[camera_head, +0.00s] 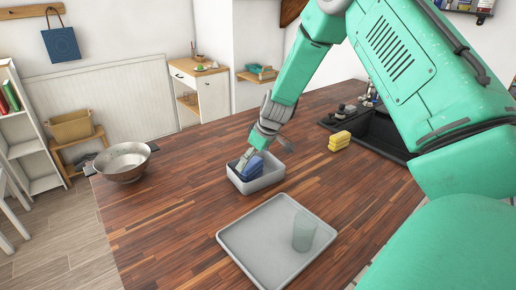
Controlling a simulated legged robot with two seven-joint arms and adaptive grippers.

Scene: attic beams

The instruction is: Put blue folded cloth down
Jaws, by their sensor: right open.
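The blue folded cloth (254,168) lies in a small grey bin (264,183) on the wooden counter. My right gripper (246,160) reaches down to the bin, its fingertips at the cloth's upper left side. The gripper is open, though its fingers partly cover the cloth and I cannot tell whether they touch it. My left gripper is not in view.
A grey tray (252,241) with a clear glass (304,232) stands in front of the bin. A metal colander (123,163) is at the counter's left edge. A yellow sponge (339,141) lies near the dark sink (378,143). Bare wood (178,215) is left of the tray.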

